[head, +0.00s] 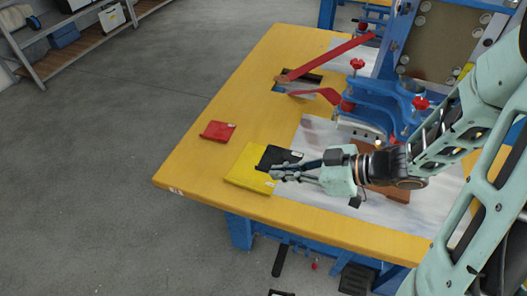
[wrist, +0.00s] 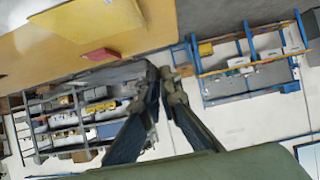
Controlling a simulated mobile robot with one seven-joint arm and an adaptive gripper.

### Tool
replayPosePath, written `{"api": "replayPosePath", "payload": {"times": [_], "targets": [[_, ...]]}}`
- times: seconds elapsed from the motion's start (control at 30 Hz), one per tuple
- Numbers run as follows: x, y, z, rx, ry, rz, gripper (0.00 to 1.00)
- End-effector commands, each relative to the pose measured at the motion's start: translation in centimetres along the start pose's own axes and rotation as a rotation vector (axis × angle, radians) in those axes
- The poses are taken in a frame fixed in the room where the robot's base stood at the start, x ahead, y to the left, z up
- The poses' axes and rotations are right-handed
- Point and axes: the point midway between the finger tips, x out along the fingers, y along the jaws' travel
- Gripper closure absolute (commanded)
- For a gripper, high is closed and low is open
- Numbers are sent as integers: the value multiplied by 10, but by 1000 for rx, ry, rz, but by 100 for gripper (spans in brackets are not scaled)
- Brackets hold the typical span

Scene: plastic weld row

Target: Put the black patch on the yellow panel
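The yellow panel (head: 246,174) lies flat near the table's front left edge in the head view. The black patch (head: 275,155), with a pale label at its right end, overlaps the panel's right part and seems to reach past its right edge. My gripper (head: 272,173) is just in front of the patch in the head view, pointing left, with its fingers near or over the panel. That view shows part of the yellow panel (wrist: 95,25) but not the patch. I cannot tell whether the fingers touch the patch.
A red patch (head: 217,131) lies left of the panel on the yellow table (head: 190,170). Blue clamps (head: 385,98) with red handles stand at the right. A metal sheet (head: 315,132) and a brown piece (head: 396,192) lie near my arm. The table's left part is mostly clear.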

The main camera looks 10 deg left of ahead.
Motion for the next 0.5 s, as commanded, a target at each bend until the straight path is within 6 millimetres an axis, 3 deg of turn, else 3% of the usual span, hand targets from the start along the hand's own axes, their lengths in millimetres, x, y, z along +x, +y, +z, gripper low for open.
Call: {"api": "replayPosePath", "payload": {"times": [0.1, 0.23, 0.5], "targets": [[-7, -13, 0, -11, -1, -22, 100], [-4, -15, 2, -19, 0, -34, 100], [44, 26, 8, -20, 1, -38, 100]]}}
